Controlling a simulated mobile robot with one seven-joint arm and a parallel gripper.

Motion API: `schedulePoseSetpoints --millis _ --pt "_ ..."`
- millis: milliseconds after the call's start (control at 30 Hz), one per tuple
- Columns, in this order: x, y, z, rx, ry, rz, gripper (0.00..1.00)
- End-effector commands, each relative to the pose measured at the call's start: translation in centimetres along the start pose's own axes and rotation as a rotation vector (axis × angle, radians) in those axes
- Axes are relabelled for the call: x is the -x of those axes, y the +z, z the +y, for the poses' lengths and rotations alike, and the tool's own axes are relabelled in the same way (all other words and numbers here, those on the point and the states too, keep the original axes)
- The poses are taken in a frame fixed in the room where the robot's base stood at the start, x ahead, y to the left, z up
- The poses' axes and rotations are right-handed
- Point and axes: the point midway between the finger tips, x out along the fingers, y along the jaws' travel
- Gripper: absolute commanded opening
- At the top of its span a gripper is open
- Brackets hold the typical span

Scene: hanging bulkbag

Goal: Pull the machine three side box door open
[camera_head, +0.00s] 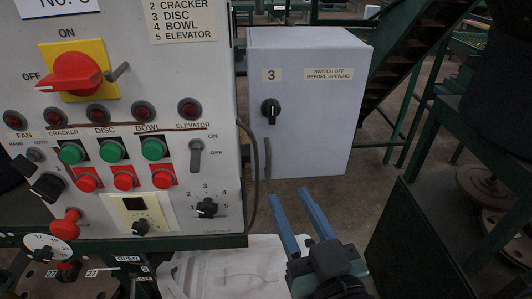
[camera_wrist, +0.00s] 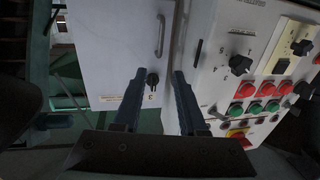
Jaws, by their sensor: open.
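The machine three side box (camera_head: 310,120) is a pale grey cabinet marked "3", with a "switch off before opening" label. Its door looks shut in the head view. A black rotary knob (camera_head: 270,111) sits on the door's left side, and a slim vertical handle (camera_head: 267,158) is below it. The wrist view shows the door (camera_wrist: 110,50) upside down, with the handle (camera_wrist: 160,36) near the top and the knob (camera_wrist: 152,81) between the fingers. My gripper (camera_head: 302,212) has two blue fingers, open and empty. In the head view it is below the box, apart from the handle.
A large control panel (camera_head: 120,215) with a red switch, buttons and knobs stands left of the box. A dark cable hangs between them. Green stair framing (camera_head: 410,60) is behind to the right, and a dark machine (camera_head: 440,220) stands at right. A white bag (camera_head: 225,265) lies below the panel.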

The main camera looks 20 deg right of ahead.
Motion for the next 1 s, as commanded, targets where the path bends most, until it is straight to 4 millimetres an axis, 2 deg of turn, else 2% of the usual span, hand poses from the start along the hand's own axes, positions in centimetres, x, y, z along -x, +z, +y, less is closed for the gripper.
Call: schedulePoseSetpoints --millis 100,300,500,700,1000 --pt "-2.6 -0.5 -0.1 -0.002 -0.003 0.000 0.41" --pt "-6.5 -0.5 0.0 -0.002 -0.001 0.001 0.41" --pt "-9.2 -0.3 0.0 0.000 0.000 0.001 0.41" --pt "-10.4 -0.1 0.0 0.000 0.001 0.000 0.41" --pt "-10.5 -0.1 0.0 0.000 0.001 0.001 0.39"
